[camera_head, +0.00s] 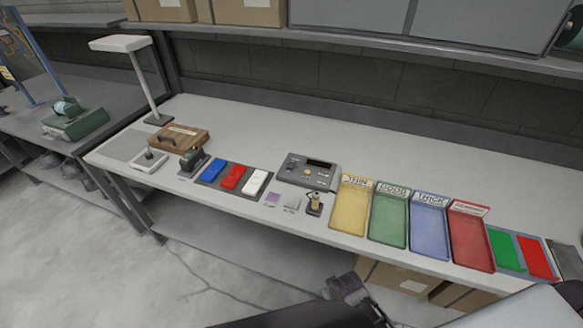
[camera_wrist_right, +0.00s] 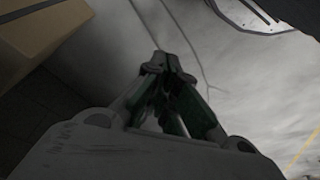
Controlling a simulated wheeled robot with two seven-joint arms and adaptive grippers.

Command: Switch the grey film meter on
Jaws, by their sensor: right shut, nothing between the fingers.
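The grey film meter (camera_head: 308,171) is a box with a dark display and small controls on its top. It stands on the grey workbench in the head view, left of the yellow tray. Its switch is too small to make out, and the display looks dark. My right gripper (camera_head: 350,288) is low in front of the bench, well below and apart from the meter. In the right wrist view it (camera_wrist_right: 168,62) is shut and empty over the floor. My left gripper is not in view.
Yellow (camera_head: 350,209), green (camera_head: 389,222), blue (camera_head: 429,229) and red (camera_head: 470,240) trays stand right of the meter. Blue, red and white pieces lie on a dark mat (camera_head: 254,194) to its left. A lamp (camera_head: 140,80) stands far left. The bench behind the meter is clear.

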